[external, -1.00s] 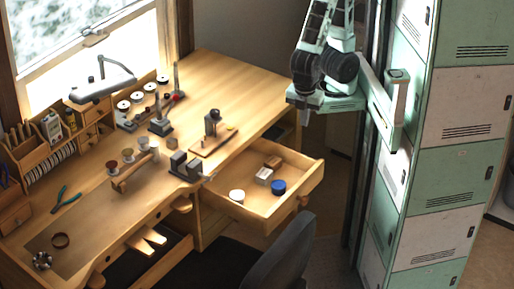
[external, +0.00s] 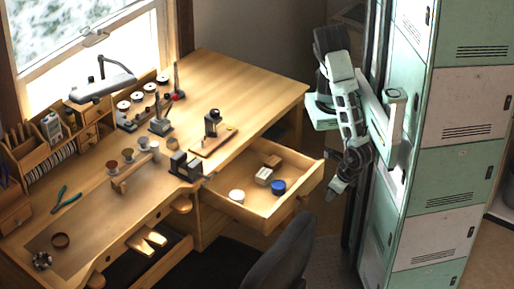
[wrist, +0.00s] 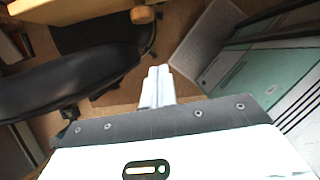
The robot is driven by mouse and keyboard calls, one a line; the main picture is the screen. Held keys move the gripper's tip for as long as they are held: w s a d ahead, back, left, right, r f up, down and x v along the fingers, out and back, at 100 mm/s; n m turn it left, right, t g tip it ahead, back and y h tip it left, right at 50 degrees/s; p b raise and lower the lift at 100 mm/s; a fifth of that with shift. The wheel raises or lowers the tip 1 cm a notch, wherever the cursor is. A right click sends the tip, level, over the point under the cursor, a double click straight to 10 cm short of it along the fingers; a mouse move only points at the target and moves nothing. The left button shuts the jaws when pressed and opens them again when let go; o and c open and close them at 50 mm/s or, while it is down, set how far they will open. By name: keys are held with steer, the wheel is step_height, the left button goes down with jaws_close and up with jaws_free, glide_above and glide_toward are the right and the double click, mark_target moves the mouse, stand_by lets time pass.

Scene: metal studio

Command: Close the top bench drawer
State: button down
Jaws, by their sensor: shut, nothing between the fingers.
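The top bench drawer (external: 246,213) is pulled out from the right end of the wooden bench (external: 240,75). It holds a white round container, a blue-topped round container (external: 278,187), a pale box (external: 264,176) and a brown block. My gripper (external: 332,196) hangs to the right of the drawer front, apart from it in the picture, pointing down. In the wrist view my gripper's fingers (wrist: 158,75) are together with nothing between them. A wooden edge with a round knob (wrist: 143,14) shows at the top of the wrist view; I cannot tell which drawer it belongs to.
A dark chair (external: 285,258) stands in front of the bench, below the drawer; it also fills the left of the wrist view (wrist: 70,85). Green and white lockers (external: 450,170) stand at the right. A strip of floor lies between drawer and lockers.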

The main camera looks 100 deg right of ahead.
steer(key=w+d+f+p, duration=0.1)
steer(key=w+d+f, duration=0.2)
steer(key=w+f, duration=0.1)
steer(key=shift+w+d, duration=0.15)
steer(key=shift+d, duration=0.25)
steer(key=shift+f, duration=0.1)
steer(key=b, duration=0.4)
glide_above(244, 178)
steer(key=shift+d, duration=0.15)
stand_by(0.4)
